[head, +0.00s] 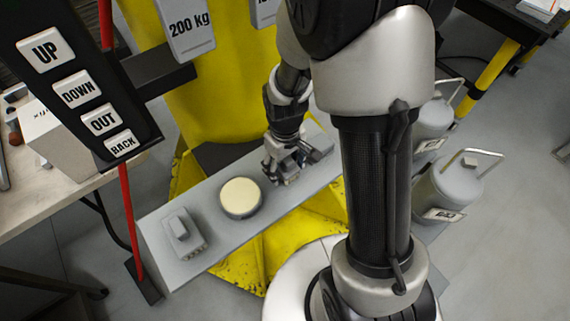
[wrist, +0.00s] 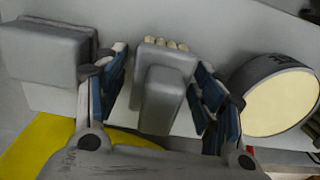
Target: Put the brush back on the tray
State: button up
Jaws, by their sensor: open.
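The brush (wrist: 163,95) is a grey block with a raised grip and a row of cream bristle tufts along its far edge. In the wrist view it is between the two blue-padded fingers of my gripper (wrist: 160,88), with narrow gaps on both sides. In the head view my gripper (head: 284,168) is low over the long grey tray (head: 215,245), and mostly hides the brush. The brush appears to be on the tray, though its contact with it is hidden. My gripper is open.
On the tray, a round cream-topped tin (head: 241,197) is left of my gripper, a grey block with a raised grip (head: 183,233) is at the left end, and a plain grey block (head: 318,147) is close on the right. A button panel (head: 82,90) hangs at upper left.

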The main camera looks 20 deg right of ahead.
notch_tip(320, 180, up, 12)
jog(key=p, duration=0.5)
jog(key=shift+r, duration=0.25)
jog(key=s+r+m+t, duration=0.3)
jog(key=s+r+t, duration=0.1)
jog(key=s+r, duration=1.1)
notch_tip(320, 180, up, 2)
jog(key=shift+r+m+t, duration=0.15)
jog(key=shift+m+t, duration=0.15)
